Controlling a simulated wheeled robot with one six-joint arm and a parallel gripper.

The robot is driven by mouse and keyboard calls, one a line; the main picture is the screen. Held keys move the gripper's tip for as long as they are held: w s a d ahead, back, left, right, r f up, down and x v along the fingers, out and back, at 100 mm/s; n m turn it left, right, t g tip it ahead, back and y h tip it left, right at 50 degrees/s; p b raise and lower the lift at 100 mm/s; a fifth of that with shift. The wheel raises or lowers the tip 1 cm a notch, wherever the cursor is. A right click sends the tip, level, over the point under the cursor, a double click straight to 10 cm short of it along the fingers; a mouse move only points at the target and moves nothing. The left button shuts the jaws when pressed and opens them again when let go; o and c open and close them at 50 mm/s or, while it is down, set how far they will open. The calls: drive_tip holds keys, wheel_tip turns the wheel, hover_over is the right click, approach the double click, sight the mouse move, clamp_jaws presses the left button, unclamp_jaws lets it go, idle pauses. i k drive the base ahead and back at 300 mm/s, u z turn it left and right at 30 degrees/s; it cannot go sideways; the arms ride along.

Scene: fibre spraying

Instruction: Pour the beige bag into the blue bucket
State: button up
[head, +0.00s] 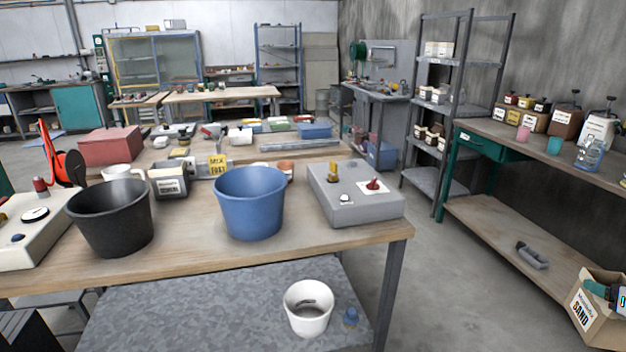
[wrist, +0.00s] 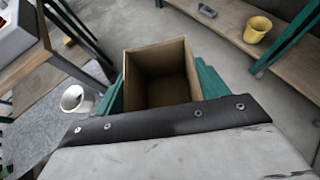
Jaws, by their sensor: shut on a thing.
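The beige bag (head: 590,313) is a box-like, open-topped container labelled SAND, at the lower right in the head view. In the wrist view the bag (wrist: 158,58) is seen from above, its opening showing a brown inside; its contents cannot be made out. My gripper (wrist: 160,90) has teal fingers shut on the bag's two sides; the bag looks roughly upright. The blue bucket (head: 249,207) stands upright on the front workbench (head: 330,245), left of centre and well apart from the bag. Its inside floor is hidden.
A black bucket (head: 111,218) stands left of the blue one, and a grey box with controls (head: 355,192) stands right. A white bucket (head: 308,308) sits on the lower shelf. A side bench (head: 540,150) lines the right wall. Open floor lies between the benches.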

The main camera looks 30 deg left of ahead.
sight(252, 198)
drive_tip(key=k, duration=0.75)
drive_tip(key=u, duration=1.05)
drive_tip(key=i, duration=0.5)
